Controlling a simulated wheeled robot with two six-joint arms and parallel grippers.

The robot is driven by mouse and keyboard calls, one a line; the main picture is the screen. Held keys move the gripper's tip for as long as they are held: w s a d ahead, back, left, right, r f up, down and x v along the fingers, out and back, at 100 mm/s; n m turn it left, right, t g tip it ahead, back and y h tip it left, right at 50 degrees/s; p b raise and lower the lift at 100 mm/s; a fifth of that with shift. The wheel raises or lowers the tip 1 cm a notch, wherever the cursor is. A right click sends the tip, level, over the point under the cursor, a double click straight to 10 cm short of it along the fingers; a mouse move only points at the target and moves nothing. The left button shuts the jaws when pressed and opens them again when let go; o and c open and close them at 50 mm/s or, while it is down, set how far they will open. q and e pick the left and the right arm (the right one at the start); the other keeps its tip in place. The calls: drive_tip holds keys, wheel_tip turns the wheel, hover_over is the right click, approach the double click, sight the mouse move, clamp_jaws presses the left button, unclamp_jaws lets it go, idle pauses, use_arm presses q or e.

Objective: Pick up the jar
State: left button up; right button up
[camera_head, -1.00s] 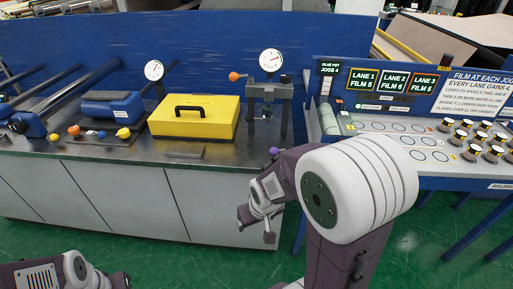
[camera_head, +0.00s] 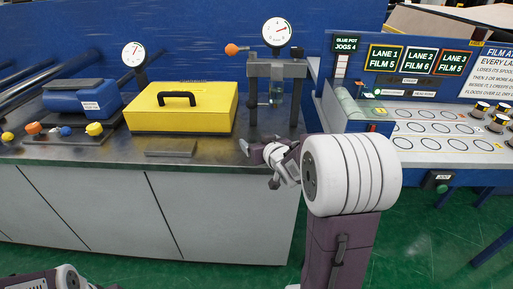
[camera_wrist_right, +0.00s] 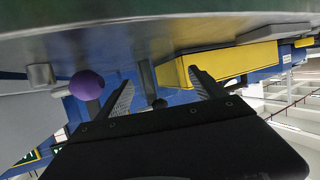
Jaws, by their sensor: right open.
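A small clear, greenish jar (camera_head: 277,92) stands in the grey press stand (camera_head: 262,70), below the round dial, at the back right of the counter. My right gripper (camera_head: 258,166) is open and empty at the counter's front edge, in front of the stand and apart from the jar. In the right wrist view its two dark fingers (camera_wrist_right: 160,92) are spread wide; I cannot make out the jar there. My left gripper (camera_head: 72,280) is only partly in view at the bottom left, and its fingers are cut off.
A yellow toolbox (camera_head: 185,108) sits left of the stand; a flat grey plate (camera_head: 171,147) lies in front of it. A blue machine (camera_head: 82,98) and coloured knobs are further left. A purple ball (camera_wrist_right: 87,85) is near the right fingers. A blue-framed panel (camera_head: 440,140) stands right.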

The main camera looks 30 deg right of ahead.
sight(254, 137)
drive_tip(key=x, duration=0.5)
drive_tip(key=shift+b, duration=0.4)
drive_tip(key=shift+s+r, duration=0.1)
drive_tip(key=shift+s, duration=0.05)
drive_tip(key=c, duration=1.5)
wheel_tip(254, 137, up, 10)
drive_tip(key=p, duration=0.5)
drive_tip(key=shift+p, duration=0.3)
drive_tip(key=shift+c, duration=0.2)
